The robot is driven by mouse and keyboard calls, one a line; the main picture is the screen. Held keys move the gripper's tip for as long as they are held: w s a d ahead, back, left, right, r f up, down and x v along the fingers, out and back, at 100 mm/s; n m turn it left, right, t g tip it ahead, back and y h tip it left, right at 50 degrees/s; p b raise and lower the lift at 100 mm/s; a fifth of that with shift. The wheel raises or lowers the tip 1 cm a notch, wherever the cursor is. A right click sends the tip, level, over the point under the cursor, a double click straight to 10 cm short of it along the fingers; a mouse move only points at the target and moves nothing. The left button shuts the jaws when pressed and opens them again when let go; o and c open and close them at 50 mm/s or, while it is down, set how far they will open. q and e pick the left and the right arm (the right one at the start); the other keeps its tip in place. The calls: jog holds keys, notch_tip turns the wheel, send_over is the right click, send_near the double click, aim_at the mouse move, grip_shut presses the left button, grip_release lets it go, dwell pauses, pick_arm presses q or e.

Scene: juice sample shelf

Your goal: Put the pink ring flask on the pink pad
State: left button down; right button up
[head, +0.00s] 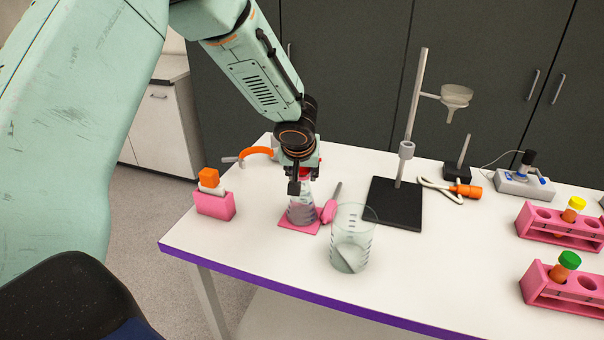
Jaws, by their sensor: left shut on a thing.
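My left gripper (301,178) comes down from above and is shut on the flask's neck. The gripper partly hides the neck, where a little pink-red shows. My right gripper is not in view.
A clear beaker (351,245) stands close at the right of the flask, with a pink-handled tool (329,211) between them. A pink block (214,206) is at left. A black stand (395,205) holds a funnel (456,97). Pink tube racks (565,290) are at right.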

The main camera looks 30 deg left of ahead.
pick_arm(q)
jog(key=shift+d+r, duration=0.1)
jog(key=shift+d, duration=0.15)
jog(key=shift+s+b, duration=0.15)
jog(key=shift+b, duration=0.15)
jog(key=shift+a, duration=0.1)
jog(key=c, duration=1.1)
grip_release()
jog(key=shift+a+f, duration=0.1)
jog(key=shift+f, duration=0.1)
jog(key=shift+o, duration=1.2)
jog(key=shift+d+r, duration=0.1)
jog(key=shift+d, duration=0.1)
